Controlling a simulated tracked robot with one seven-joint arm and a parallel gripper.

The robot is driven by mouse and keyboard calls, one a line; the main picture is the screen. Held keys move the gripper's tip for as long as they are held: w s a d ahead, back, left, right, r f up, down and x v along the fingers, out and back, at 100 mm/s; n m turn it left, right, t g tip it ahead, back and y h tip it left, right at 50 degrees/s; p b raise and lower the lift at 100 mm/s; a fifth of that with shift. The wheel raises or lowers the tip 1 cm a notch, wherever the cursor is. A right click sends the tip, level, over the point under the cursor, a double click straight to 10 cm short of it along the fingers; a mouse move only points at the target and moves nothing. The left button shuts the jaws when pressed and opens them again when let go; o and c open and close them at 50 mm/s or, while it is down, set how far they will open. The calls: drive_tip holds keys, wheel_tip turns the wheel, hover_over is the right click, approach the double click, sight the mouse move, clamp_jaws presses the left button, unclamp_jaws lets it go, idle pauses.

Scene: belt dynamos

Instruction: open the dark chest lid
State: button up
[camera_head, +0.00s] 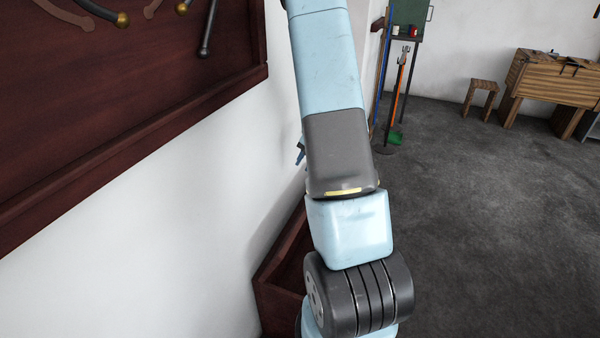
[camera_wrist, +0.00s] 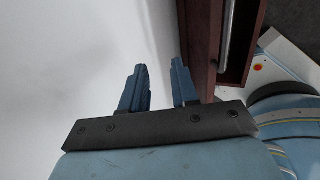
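The dark red-brown wooden chest (camera_head: 275,290) stands low against the white wall in the head view, mostly hidden behind my arm. I cannot tell which part is its lid. In the wrist view, a dark red-brown wooden part (camera_wrist: 203,35) with a pale metal bar (camera_wrist: 226,38) shows at the upper right. My gripper (camera_wrist: 160,82) has its two blue fingers apart, with only pale wall visible between them. The right finger is close to the left edge of the wood; I cannot tell whether they touch. In the head view, only a small blue bit shows beside my arm.
A dark wooden wall board (camera_head: 130,90) with hanging tools is at the upper left. Long-handled tools (camera_head: 397,95) lean at the back. A stool (camera_head: 482,95) and a wooden workbench (camera_head: 555,80) stand far right. The grey floor (camera_head: 480,220) at the right is clear.

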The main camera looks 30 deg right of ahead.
drive_tip(key=shift+v, duration=1.95)
